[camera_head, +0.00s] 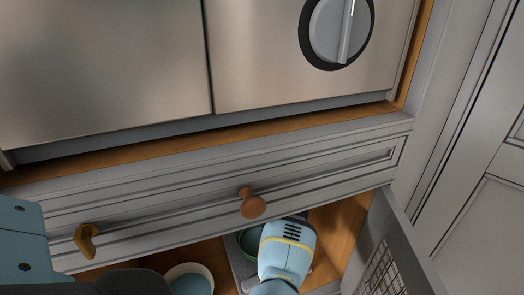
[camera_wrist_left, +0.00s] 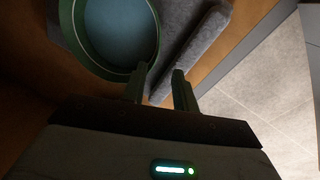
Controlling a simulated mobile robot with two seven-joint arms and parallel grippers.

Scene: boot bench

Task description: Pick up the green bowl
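The green bowl (camera_wrist_left: 72,38), with a blue-grey inside, fills the upper left of the left wrist view. My left gripper (camera_wrist_left: 161,72) is open at the bowl's near right rim. One finger overlaps the rim in the picture; the other is outside the bowl. I cannot tell whether either touches it. The fingers are hidden in the head view. My right gripper is not in view.
A grey, felt-like tray (camera_wrist_left: 192,50) has a raised edge beside the green bowl. A cream-rimmed bowl (camera_head: 189,267) is left of it. The grey drawer front (camera_head: 330,164) carries a wooden knob (camera_head: 253,204) and a yellow-brown knob (camera_head: 86,241). A grey panel (camera_head: 405,250) stands at right.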

